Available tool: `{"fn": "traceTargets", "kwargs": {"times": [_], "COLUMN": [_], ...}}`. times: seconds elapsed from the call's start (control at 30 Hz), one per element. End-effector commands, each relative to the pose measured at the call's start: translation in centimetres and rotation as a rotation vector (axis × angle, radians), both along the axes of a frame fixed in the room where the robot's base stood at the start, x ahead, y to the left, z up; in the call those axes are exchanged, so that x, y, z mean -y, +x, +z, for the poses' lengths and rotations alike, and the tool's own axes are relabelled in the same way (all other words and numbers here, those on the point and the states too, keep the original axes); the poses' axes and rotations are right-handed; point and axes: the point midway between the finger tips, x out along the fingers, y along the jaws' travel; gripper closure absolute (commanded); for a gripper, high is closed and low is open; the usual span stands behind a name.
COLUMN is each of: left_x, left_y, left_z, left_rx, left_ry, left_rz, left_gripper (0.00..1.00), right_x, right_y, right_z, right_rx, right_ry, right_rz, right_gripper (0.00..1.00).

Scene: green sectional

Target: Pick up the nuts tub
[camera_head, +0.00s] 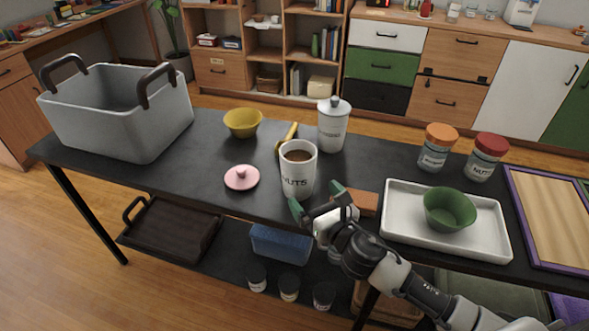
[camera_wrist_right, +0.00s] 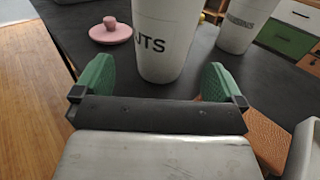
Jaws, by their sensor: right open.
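The nuts tub (camera_head: 298,178) is a white open cylinder with dark "NUTS" lettering and brown contents. It stands upright near the table's front edge, and its lower part fills the middle of the right wrist view (camera_wrist_right: 165,40). A pink knobbed lid (camera_head: 241,178) lies on the table left of it. My right gripper (camera_head: 317,201) is open and empty, just in front of the tub. In the right wrist view its green fingers (camera_wrist_right: 158,82) are spread, with the tub ahead between them. My left gripper is out of view.
A lidded white canister (camera_head: 333,130) stands behind the tub; a yellow bowl (camera_head: 242,123) is behind the pink lid. A brown block (camera_head: 366,203) and white tray (camera_head: 405,228) with a green bowl (camera_head: 450,207) are right. A red-lidded jar (camera_head: 485,160) also reads "NUTS". A grey basket (camera_head: 120,120) is left.

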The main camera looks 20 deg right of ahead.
Motion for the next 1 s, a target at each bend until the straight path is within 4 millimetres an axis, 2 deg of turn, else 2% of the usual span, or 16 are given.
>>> {"fn": "traceTargets", "kwargs": {"times": [0.1,0.33,0.6,0.9,0.93,1.0], "left_x": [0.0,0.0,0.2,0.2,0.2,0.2], "left_y": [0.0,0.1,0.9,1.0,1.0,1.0], "left_z": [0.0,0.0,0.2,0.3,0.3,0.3], "left_rx": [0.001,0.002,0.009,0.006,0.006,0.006], "left_ry": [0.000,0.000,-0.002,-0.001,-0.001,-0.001], "left_rz": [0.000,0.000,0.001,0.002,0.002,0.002], "left_gripper": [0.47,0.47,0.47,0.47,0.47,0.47], "right_x": [-0.4,-0.7,-1.2,-1.3,-1.3,-1.3], "right_y": [1.8,3.6,7.4,8.0,8.0,8.0], "right_z": [0.1,0.0,-0.1,-0.1,-0.1,-0.1], "right_rx": [0.002,0.002,0.002,0.000,0.000,0.000], "right_ry": [0.002,0.002,0.002,0.002,0.002,0.002], "right_rz": [0.000,0.000,-0.001,0.001,0.001,0.000], "right_gripper": [0.00,0.00,0.00,0.00,0.02,0.12]}}
